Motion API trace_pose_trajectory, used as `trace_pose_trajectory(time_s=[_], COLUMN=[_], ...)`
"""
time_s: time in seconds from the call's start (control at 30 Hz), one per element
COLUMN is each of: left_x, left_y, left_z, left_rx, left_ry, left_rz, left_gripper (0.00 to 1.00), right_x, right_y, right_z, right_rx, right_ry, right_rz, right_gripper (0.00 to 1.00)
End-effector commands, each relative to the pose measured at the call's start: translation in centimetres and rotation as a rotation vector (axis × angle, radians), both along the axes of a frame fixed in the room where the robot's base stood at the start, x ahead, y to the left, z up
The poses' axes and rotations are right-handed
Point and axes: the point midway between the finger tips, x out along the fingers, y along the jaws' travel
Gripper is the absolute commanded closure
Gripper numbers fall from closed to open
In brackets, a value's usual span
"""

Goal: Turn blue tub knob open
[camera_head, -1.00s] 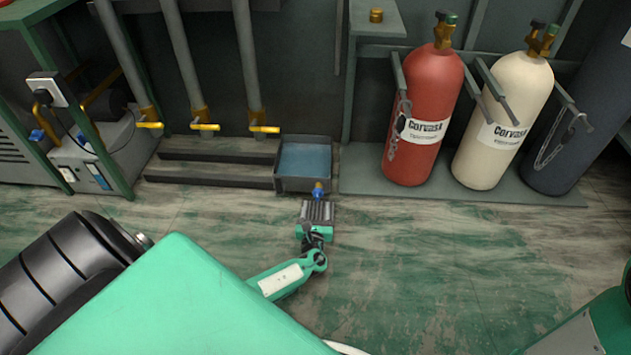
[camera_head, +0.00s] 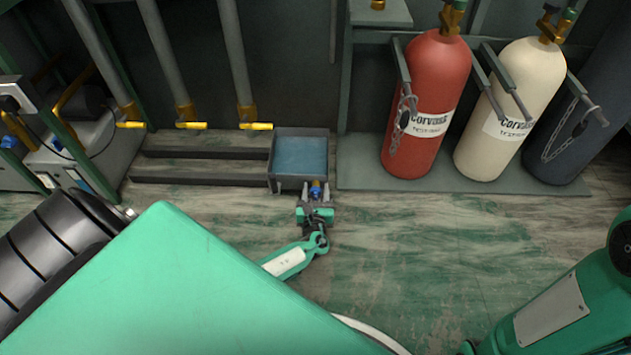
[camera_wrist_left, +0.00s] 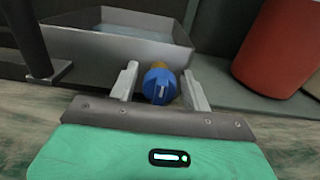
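The tub (camera_head: 300,157) is a grey metal box holding bluish liquid, on the floor against the back wall. Its blue knob (camera_head: 315,191) sits on a brass fitting at the tub's front. My left gripper (camera_head: 317,190) is at the knob with one finger on each side. In the left wrist view the blue knob (camera_wrist_left: 159,84) lies between the two open fingers of my left gripper (camera_wrist_left: 160,82), with a visible gap on the left side; contact on the right cannot be told. My right gripper is not in view.
A red cylinder (camera_head: 427,100) and a cream cylinder (camera_head: 508,105) stand chained on a low platform right of the tub. Pipes with yellow handles (camera_head: 190,125) stand to the left above low dark steps (camera_head: 200,171). The floor (camera_head: 430,240) in front is clear.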

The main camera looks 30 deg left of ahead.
Motion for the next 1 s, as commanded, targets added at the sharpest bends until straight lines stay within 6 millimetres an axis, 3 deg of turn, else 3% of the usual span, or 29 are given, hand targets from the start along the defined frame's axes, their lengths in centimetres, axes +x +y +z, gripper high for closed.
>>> trace_pose_trajectory(time_s=[0.03, 0.17, 0.57, 1.0], left_x=[0.0, 0.0, 0.1, 0.2], left_y=[0.0, 0.0, 0.1, -0.1], left_z=[0.0, 0.0, 0.2, 0.4], left_rx=[0.000, 0.000, 0.059, 0.363], left_ry=[0.000, 0.000, 0.035, 0.221], left_rz=[0.000, 0.000, 0.001, 0.000], left_gripper=[0.63, 0.88, 0.89, 0.89], right_x=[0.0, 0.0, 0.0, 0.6], right_y=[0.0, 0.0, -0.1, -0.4], right_z=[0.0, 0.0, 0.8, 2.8], right_rx=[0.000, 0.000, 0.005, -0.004], right_ry=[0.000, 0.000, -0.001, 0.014], right_rz=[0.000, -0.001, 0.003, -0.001], right_gripper=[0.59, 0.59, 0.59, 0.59])
